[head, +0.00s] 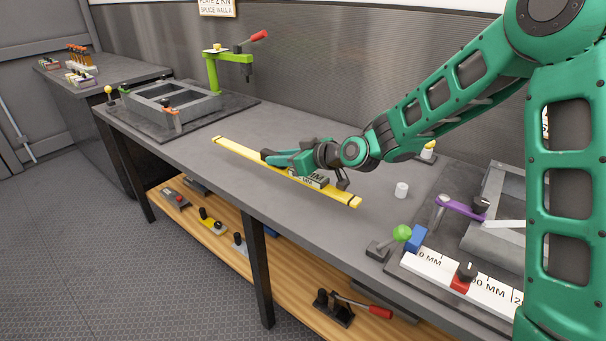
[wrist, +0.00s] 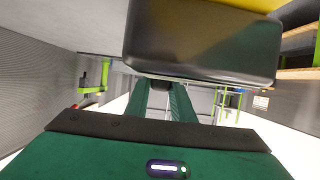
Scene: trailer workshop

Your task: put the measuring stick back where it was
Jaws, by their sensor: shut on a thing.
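The measuring stick is a long yellow bar (head: 240,151) with dark bands near its ends. In the head view it runs diagonally over the middle of the bench, from upper left to lower right. My gripper (head: 292,166) is shut on its middle, at a grey block with lettering (head: 316,181). I cannot tell whether the bar touches the bench top. In the wrist view a large dark block (wrist: 200,45) with a yellow edge (wrist: 255,4) fills the upper middle. My gripper hides part of the stick.
A white scale (head: 440,271) marked in MM, with a red slider (head: 463,277), lies at the right front beside a grey frame (head: 490,235). A grey fixture (head: 170,103) and green clamp (head: 228,68) stand at far left. Bare bench (head: 200,155) surrounds the stick.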

